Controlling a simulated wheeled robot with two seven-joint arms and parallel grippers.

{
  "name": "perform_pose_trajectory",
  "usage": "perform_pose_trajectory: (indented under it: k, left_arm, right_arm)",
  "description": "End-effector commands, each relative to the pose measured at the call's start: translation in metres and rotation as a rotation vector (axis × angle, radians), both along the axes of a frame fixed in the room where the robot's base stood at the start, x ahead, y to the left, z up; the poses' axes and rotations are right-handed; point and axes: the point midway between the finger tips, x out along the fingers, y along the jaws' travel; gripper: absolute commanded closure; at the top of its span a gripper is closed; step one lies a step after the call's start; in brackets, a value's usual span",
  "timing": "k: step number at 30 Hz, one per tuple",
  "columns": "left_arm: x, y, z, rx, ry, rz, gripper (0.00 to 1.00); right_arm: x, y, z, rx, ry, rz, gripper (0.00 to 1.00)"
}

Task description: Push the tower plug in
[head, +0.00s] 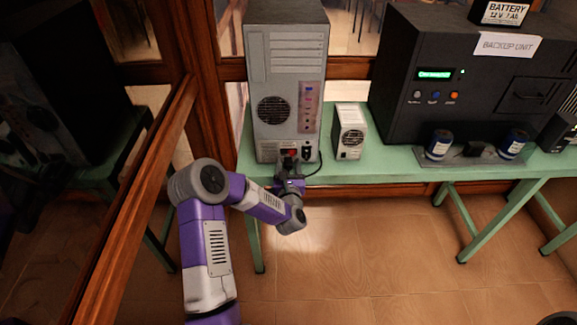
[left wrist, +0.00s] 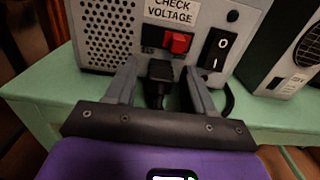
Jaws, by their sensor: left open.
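The grey tower (head: 285,60) stands upright on the green table with its back panel toward me. In the left wrist view, the tower's panel (left wrist: 105,30) has a "check voltage" label, a red switch (left wrist: 177,42) and a black rocker switch (left wrist: 217,48). The black tower plug (left wrist: 160,71) is at the panel below the red switch, with its cord running down; I cannot tell how deep it sits. My left gripper (left wrist: 160,72) is open, one finger on each side of the plug. In the head view my left gripper (head: 290,170) is at the tower's lower back. My right gripper is out of view.
A small white unit (head: 349,132) stands right of the tower on the green table (head: 385,165). A wooden frame (head: 140,200) stands at left. Floor in front is clear.

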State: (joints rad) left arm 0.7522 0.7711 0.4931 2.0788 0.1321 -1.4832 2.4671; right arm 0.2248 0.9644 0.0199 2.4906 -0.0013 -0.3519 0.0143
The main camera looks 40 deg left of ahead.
Motion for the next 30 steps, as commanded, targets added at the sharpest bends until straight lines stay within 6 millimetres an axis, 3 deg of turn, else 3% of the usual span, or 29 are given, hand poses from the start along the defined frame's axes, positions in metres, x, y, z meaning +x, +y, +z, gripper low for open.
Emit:
perform_pose_trajectory:
  k: [15, 30]
  left_arm:
    - [-0.055, -0.041, 0.0, -0.001, 0.002, -0.001, 0.47]
    - [-0.059, -0.043, 0.001, 0.001, -0.001, 0.0, 0.47]
  right_arm:
    - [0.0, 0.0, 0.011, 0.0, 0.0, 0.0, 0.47]
    - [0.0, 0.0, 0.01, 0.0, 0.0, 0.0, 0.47]
